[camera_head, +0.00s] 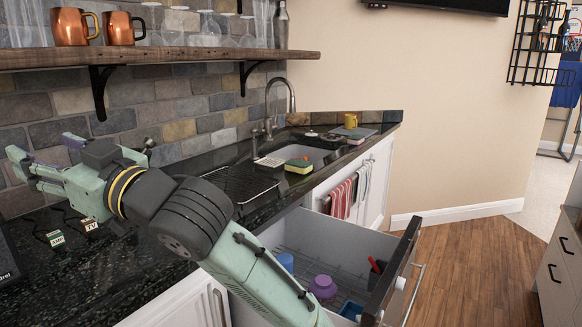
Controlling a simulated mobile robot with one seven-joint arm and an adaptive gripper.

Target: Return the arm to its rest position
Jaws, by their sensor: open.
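My arm, pale green with a dark grey wrist and yellow rings, rises from the bottom of the view and bends left over the counter. My gripper (36,166) is at the far left, above the dark countertop, pointing left toward the tiled wall. Its fingers look open, and I see nothing held between them. The arm passes in front of part of the open drawer and counter edge.
The dark counter (140,255) carries a wire rack (238,185), small labelled items (56,238) and a sponge (298,165) by the sink. An open drawer (340,272) below holds a purple item (322,288). A wooden shelf (180,58) with copper mugs (70,27) hangs above. The wood floor (480,265) is clear.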

